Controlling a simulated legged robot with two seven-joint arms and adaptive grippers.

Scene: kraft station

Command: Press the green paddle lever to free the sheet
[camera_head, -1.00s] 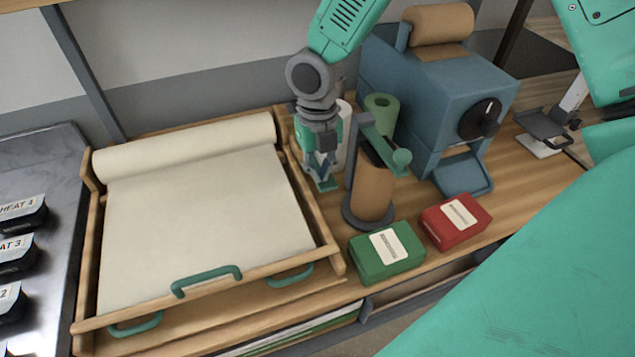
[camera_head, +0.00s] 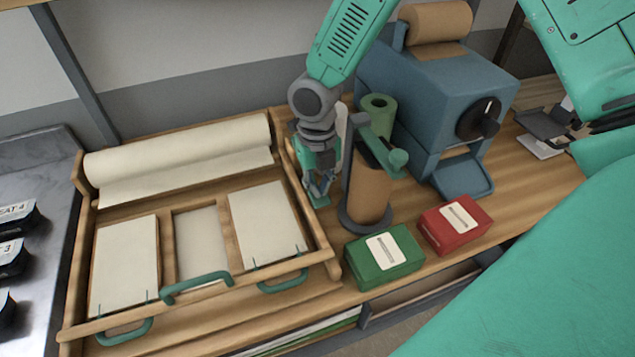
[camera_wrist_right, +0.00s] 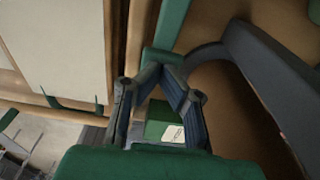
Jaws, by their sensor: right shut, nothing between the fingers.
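My right gripper (camera_head: 320,188) points down beside the tray's right wall, its fingertips together and holding nothing. The green paddle lever (camera_head: 318,201) shows just under the fingertips. In the right wrist view the lever (camera_wrist_right: 172,25) is a green bar, and the fingertips (camera_wrist_right: 160,66) meet at its near end; they look to be touching it. The cream sheet (camera_head: 140,182) is a short flap hanging from the roll (camera_head: 180,145) at the back of the wooden tray (camera_head: 168,245). Two cream panels (camera_head: 125,262) (camera_head: 265,222) lie open in the tray with a recess between them. My left gripper is out of view.
A brown roll on a stand (camera_head: 369,190) is close to the gripper's right. A green box (camera_head: 385,256), a red box (camera_head: 455,224) and a blue dispenser (camera_head: 430,90) stand further right. Green handles (camera_head: 196,287) stick up at the tray's front.

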